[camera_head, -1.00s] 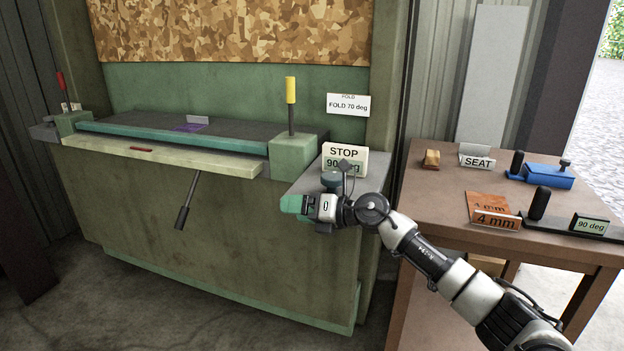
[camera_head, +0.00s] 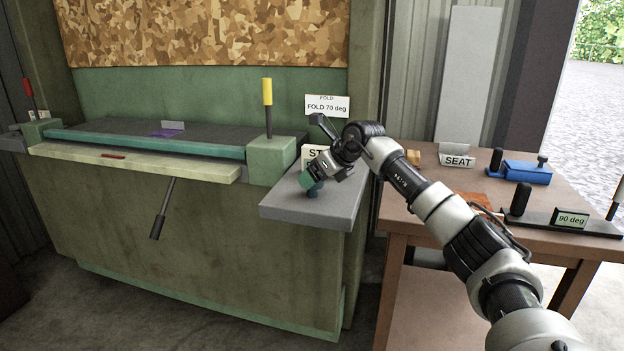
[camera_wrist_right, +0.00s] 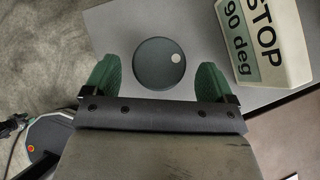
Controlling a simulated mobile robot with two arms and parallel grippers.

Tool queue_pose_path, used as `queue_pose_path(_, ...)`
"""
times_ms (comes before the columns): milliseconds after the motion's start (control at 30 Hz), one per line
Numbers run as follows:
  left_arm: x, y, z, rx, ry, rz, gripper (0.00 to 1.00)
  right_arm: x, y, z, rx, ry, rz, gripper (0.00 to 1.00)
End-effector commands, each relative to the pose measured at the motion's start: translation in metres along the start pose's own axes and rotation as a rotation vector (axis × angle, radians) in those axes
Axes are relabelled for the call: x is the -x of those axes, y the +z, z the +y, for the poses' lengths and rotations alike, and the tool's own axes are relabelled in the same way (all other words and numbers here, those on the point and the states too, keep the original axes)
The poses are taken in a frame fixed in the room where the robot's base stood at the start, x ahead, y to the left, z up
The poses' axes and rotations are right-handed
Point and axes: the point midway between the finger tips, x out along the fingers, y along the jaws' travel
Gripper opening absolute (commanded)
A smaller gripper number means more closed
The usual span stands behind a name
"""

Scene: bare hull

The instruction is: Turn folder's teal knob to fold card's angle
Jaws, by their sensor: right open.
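The folder (camera_head: 140,215) is a large green machine with a grey bed. Its teal knob (camera_wrist_right: 158,64) is a round dark disc with a pale dot at its right, on a grey shelf (camera_head: 335,205). In the head view the knob is partly hidden by my right gripper (camera_head: 309,181). In the wrist view the open green fingers stand on either side of the knob, apart from it. The fold card (camera_head: 327,106) reads FOLD 70 deg. The STOP sign (camera_wrist_right: 262,40) beside the knob reads 90 deg. My left gripper is not in view.
A brown table (camera_head: 400,213) at the right holds a SEAT sign (camera_head: 457,160), a blue tool (camera_head: 527,172) and a 90 deg gauge (camera_head: 569,219). A yellow-topped lever (camera_head: 267,92) stands left of the shelf. The shelf's front part is clear.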

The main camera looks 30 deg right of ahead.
Motion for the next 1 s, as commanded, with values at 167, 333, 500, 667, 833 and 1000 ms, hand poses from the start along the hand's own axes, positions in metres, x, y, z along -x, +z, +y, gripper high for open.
queue_pose_path(167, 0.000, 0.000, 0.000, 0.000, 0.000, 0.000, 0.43, -0.021, 0.000, 0.000, -0.001, 0.002, 0.000, 0.86)
queue_pose_path(333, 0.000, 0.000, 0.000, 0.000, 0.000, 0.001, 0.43, -0.027, 0.000, 0.000, 0.000, 0.001, -0.001, 0.86)
queue_pose_path(500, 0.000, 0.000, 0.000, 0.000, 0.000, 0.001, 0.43, -0.027, 0.000, 0.000, 0.000, 0.000, -0.001, 0.86)
queue_pose_path(667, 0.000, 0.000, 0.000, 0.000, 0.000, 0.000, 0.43, -0.027, 0.000, 0.000, 0.000, 0.001, -0.001, 0.67)
queue_pose_path(833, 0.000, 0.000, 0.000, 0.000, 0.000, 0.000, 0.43, -0.027, 0.000, 0.000, 0.000, 0.001, -0.002, 0.41)
queue_pose_path(1000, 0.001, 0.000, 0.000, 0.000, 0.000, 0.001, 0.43, -0.027, 0.000, 0.000, -0.004, -0.004, -0.001, 0.40)
